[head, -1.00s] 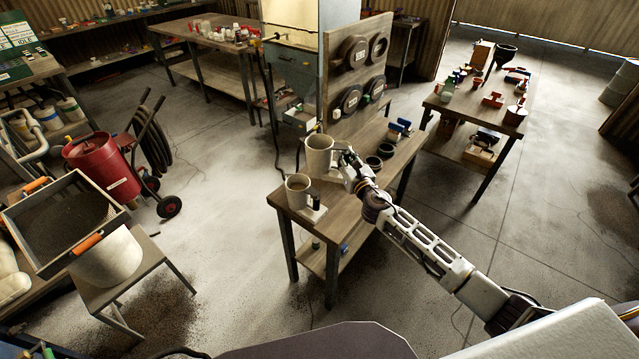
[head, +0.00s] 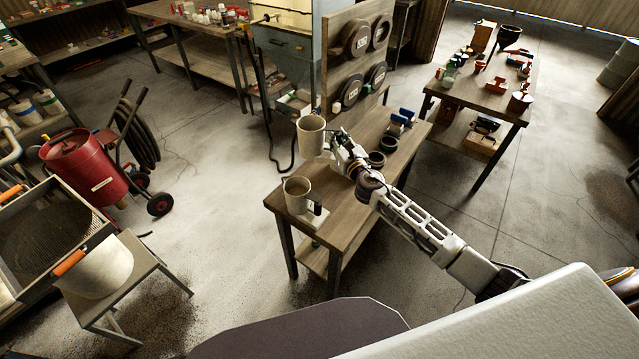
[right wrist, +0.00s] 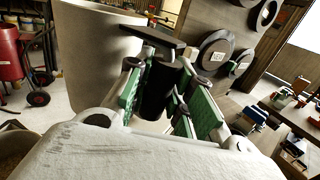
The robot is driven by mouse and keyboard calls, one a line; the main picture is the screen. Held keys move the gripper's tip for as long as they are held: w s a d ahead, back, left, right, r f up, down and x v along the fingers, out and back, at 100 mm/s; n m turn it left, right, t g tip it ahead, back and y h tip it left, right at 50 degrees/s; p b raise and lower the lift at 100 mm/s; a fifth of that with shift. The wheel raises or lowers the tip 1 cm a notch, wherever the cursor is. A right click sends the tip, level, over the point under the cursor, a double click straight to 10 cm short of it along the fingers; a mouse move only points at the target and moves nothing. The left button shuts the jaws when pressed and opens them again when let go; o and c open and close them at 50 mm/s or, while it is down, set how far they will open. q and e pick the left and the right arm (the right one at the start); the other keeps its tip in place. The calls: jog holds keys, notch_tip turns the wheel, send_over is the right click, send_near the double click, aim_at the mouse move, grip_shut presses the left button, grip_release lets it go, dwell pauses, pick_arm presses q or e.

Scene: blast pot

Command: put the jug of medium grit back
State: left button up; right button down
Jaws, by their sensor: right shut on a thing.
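My right gripper (head: 345,157) is shut on the dark handle of a pale grey jug (head: 311,136), which it holds upright over the far left side of the workbench. In the right wrist view the jug (right wrist: 95,55) fills the upper left, and its black handle (right wrist: 157,90) is between the green-padded fingers. No label shows on it, and its contents are hidden. A second grey jug (head: 297,196) with a dark handle stands on a small pale pad at the near left end of the bench. My left gripper is not in view.
The workbench (head: 345,215) has dark round rings (head: 377,158) and blue-topped items right of the gripper. An upright board (head: 345,40) with round discs stands behind. Floor between is clear.

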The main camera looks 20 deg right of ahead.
jog(key=shift+w, duration=0.2)
jog(key=shift+w+f+b, duration=0.15)
jog(key=shift+f+b, duration=0.25)
jog(key=shift+f, duration=0.15)
jog(key=shift+s+f+b, duration=0.25)
jog(key=shift+f+b, duration=0.05)
jog(key=shift+b, duration=0.15)
jog(key=shift+w+f, duration=0.15)
jog(key=shift+f, duration=0.25)
pick_arm(q)
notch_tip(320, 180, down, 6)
jog(key=b, duration=0.4)
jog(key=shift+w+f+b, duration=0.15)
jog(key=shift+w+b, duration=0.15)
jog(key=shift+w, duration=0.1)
pick_arm(e)
notch_tip(320, 180, down, 4)
jog(key=shift+f, duration=0.25)
